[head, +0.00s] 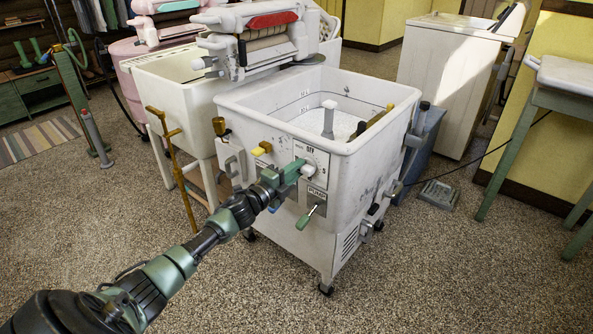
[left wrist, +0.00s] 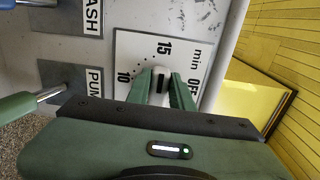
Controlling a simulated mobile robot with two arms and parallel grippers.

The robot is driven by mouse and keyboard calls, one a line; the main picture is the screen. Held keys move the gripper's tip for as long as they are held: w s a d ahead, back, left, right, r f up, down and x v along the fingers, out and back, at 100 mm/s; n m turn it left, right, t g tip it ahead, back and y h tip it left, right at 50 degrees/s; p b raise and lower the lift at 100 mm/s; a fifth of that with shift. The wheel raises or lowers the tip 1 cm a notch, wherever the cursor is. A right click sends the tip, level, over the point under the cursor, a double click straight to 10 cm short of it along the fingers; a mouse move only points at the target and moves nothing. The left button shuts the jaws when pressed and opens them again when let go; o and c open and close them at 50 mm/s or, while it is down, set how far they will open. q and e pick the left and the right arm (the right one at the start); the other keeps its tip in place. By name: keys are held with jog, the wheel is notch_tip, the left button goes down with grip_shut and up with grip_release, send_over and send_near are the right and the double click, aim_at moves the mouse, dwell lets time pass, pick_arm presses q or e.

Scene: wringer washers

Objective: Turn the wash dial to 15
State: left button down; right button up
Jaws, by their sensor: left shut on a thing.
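The wash dial is a small pale knob (head: 309,169) on a white plate on the front of the white washer tub (head: 262,140). The left wrist view shows the knob (left wrist: 158,80) up close on its plate (left wrist: 135,45), marked 10, 15, min and OFF. A dark mark on the knob lies roughly in line with the 15, but its pointing end is partly hidden. My left gripper (head: 301,168) is shut on the knob, with its green fingers (left wrist: 161,88) on either side of it. My right gripper is not in view.
A green-handled PUMP lever (head: 307,217) sits just below the dial, and a yellow-handled lever (head: 262,149) sits to its left. A wringer (head: 265,35) stands behind the tub. A pedal (head: 439,194) lies on the floor at right. The floor in front is clear.

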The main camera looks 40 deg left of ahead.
pick_arm(q)
jog(key=shift+f, duration=0.15)
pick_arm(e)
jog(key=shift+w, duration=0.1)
pick_arm(q)
jog(key=c, duration=1.2)
grip_release()
jog(key=shift+c, duration=0.2)
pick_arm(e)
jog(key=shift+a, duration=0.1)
pick_arm(q)
jog(key=shift+s, duration=0.15)
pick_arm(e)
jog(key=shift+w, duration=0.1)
pick_arm(q)
jog(key=s+p, duration=0.1)
jog(key=s, duration=0.6)
jog(key=shift+s+a, duration=0.3)
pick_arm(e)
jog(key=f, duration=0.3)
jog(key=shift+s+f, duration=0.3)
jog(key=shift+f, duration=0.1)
